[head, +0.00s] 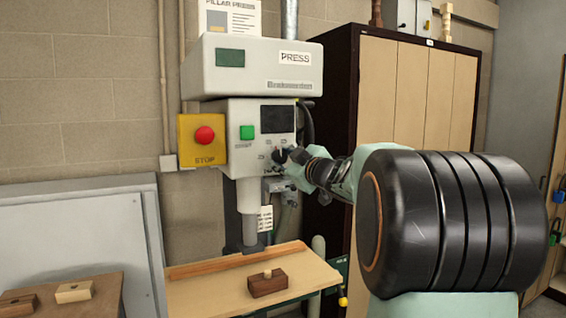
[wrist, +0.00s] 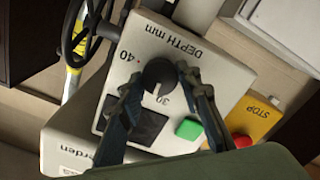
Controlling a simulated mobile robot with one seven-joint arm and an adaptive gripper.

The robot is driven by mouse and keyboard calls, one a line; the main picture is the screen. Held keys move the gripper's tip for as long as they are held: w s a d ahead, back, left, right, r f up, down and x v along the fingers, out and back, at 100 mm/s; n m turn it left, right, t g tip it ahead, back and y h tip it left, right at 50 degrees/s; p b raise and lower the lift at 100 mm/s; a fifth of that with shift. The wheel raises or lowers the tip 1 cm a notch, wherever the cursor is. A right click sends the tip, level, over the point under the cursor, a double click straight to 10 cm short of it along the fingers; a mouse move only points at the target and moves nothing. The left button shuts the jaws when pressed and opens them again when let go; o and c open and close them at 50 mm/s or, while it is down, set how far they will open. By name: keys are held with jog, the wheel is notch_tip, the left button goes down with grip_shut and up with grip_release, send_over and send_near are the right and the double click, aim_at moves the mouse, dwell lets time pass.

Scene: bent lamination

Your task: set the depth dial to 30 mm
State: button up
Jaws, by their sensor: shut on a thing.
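The depth dial (wrist: 158,72) is a round black knob with a pale pointer mark, on the white press panel labelled DEPTH mm in the wrist view. The mark lies on the side of the printed 30 (wrist: 163,97); its exact alignment is hard to tell. The printed 40 (wrist: 125,57) is to the left with a red dot near it. My gripper (wrist: 161,75) is shut on the dial, one finger on each side, and the fingers cover part of the scale. In the head view my gripper (head: 285,157) reaches the lower panel of the press (head: 262,82) and hides most of the dial.
A green START button (head: 247,132) and a red STOP button (head: 205,135) on a yellow box are left of the dial in the head view. A dark screen (head: 278,119) is above it. Below, a wooden block (head: 267,284) lies on the press table (head: 195,292). A cabinet (head: 400,90) stands to the right.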

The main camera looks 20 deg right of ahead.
jog(key=shift+n+b, duration=0.75)
jog(key=shift+n, duration=1.55)
jog(key=o, duration=1.2)
jog(key=shift+c, duration=0.2)
jog(key=shift+s, duration=0.1)
jog(key=s, duration=0.7)
jog(key=shift+s+d, duration=0.15)
jog(key=shift+s, duration=0.05)
jog(key=shift+r, duration=0.1)
